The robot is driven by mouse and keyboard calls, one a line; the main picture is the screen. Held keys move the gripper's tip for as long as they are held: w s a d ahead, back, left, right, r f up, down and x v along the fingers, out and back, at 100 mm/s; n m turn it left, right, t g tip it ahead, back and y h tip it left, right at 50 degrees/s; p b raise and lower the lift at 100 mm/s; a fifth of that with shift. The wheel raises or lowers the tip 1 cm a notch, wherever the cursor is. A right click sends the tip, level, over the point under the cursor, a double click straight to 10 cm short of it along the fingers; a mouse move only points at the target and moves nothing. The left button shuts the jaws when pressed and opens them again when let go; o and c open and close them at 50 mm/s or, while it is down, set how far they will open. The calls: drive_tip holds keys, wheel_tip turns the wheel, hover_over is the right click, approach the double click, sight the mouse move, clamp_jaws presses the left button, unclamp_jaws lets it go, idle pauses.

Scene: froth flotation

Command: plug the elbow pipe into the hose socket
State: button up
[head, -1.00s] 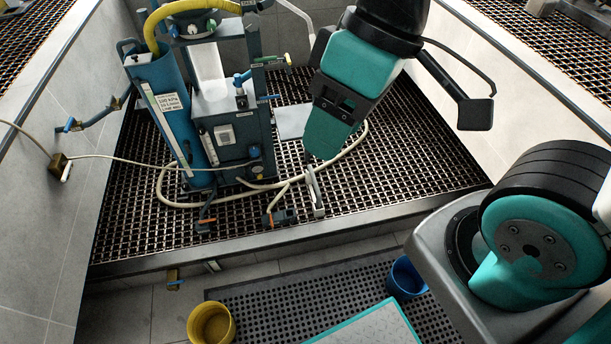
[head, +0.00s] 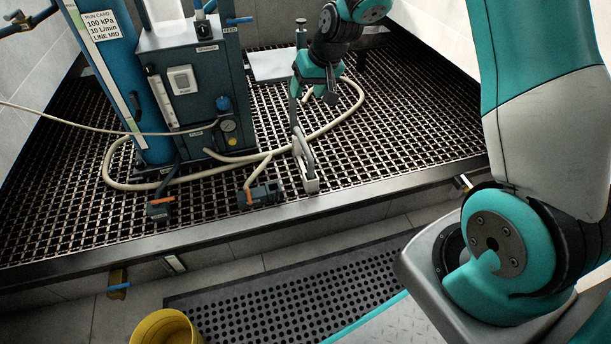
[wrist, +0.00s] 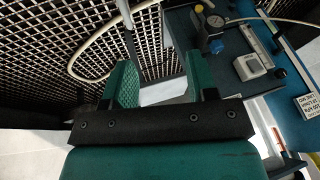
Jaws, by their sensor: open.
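I cannot pick out the elbow pipe with certainty in either view. The cream hose (head: 345,118) lies in a loop on the grating. Its branch ends at a dark fitting with an orange lever (head: 263,194) near the front edge, possibly the hose socket. A similar orange-levered fitting (head: 160,208) sits further left. My teal gripper (head: 314,90) is above the grating, behind the upright grey clamp-like piece (head: 306,165). In the wrist view my gripper (wrist: 162,82) has its fingers wide apart, with nothing seen gripped. A pale plate and a thin grey rod show beyond them.
The blue-grey flotation machine (head: 190,85) with its blue column (head: 130,80) stands left of my gripper. A flat pale plate (head: 277,66) lies behind. A raised metal edge (head: 235,228) bounds the grating in front. A yellow bucket (head: 165,328) stands on the floor.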

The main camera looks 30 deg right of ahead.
drive_tip(key=m+h+b, duration=0.1)
drive_tip(key=m+b, duration=0.1)
drive_tip(key=b, duration=0.3)
approach(307, 147)
drive_tip(key=shift+t, duration=0.3)
drive_tip(key=b+x, duration=0.4)
drive_tip(key=b, duration=0.1)
drive_tip(key=shift+w+a+f+b, duration=0.1)
drive_tip(key=shift+w+f+b, duration=0.1)
drive_tip(key=shift+f+b, duration=0.15)
drive_tip(key=shift+w+f, duration=0.25)
drive_tip(key=shift+f, duration=0.15)
drive_tip(key=b+x, duration=0.2)
drive_tip(key=x, duration=0.1)
drive_tip(key=b+x, duration=0.1)
drive_tip(key=b, duration=0.1)
drive_tip(key=shift+s+f, duration=0.25)
drive_tip(key=shift+f, duration=0.3)
drive_tip(key=shift+w+a+f, duration=0.1)
drive_tip(key=shift+w+f, duration=0.1)
drive_tip(key=shift+r, duration=0.15)
clamp_jaws()
